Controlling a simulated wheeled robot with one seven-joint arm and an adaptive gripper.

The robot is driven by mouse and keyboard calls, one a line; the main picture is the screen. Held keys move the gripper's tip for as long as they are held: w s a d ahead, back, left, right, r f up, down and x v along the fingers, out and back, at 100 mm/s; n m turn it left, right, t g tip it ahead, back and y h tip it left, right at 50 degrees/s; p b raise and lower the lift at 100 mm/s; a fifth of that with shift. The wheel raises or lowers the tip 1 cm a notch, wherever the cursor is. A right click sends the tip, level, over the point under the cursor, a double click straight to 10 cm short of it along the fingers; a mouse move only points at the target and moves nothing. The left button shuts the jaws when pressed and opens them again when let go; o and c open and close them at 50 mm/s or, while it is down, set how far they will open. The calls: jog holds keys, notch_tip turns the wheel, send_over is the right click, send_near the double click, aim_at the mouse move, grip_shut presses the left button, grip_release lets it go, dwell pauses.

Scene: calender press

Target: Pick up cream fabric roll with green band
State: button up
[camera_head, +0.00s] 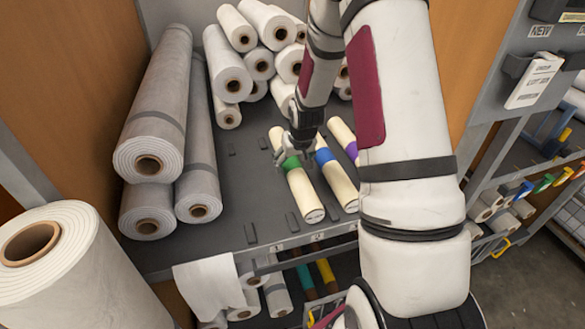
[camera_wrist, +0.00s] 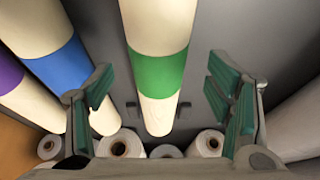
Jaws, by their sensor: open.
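The cream fabric roll with the green band (camera_head: 299,185) lies on the grey shelf, leftmost of three banded cream rolls. In the wrist view the same roll (camera_wrist: 158,28) runs down between my gripper's open fingers, its green band level with the upper finger pads. My gripper (camera_head: 290,150) is open just above the roll's far part and partly hides it. In the wrist view my gripper (camera_wrist: 160,105) shows green-padded fingers on both sides of the roll, with gaps to it. I cannot tell the exact height left between fingers and shelf.
A blue-banded roll (camera_head: 334,176) lies close on the right, and a purple-banded roll (camera_head: 342,133) beyond it. White rolls (camera_head: 257,62) are stacked behind.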

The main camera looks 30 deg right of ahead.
aim_at(293, 162)
jog(key=shift+x, duration=2.35)
jog(key=shift+w+d+r, duration=0.1)
jog(key=shift+w+d, duration=0.05)
jog(key=c, duration=1.6)
jog(key=shift+r, duration=0.2)
